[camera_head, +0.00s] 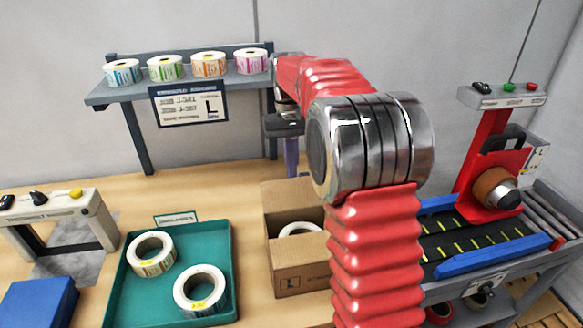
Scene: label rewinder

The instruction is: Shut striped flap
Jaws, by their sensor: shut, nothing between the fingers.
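An open cardboard box (301,277) stands on the table right of centre, with a white label roll (299,229) inside. A plain brown panel (288,193) rises at its back left, and I cannot make out stripes on it. The box's right side is hidden behind my red arm, so I cannot tell which flap is the striped one. My gripper (291,168) points down behind the box, above and apart from it as far as I can tell. Its purple fingers look shut and hold nothing; their tips are close to the box's back edge in the picture.
A green tray (222,262) with two label rolls lies left of the box. A shelf (180,92) with several rolls and a hanging sign stands behind. At right is a conveyor (449,242) with blue rails and a red tape machine (487,170). Bare table lies between tray and box.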

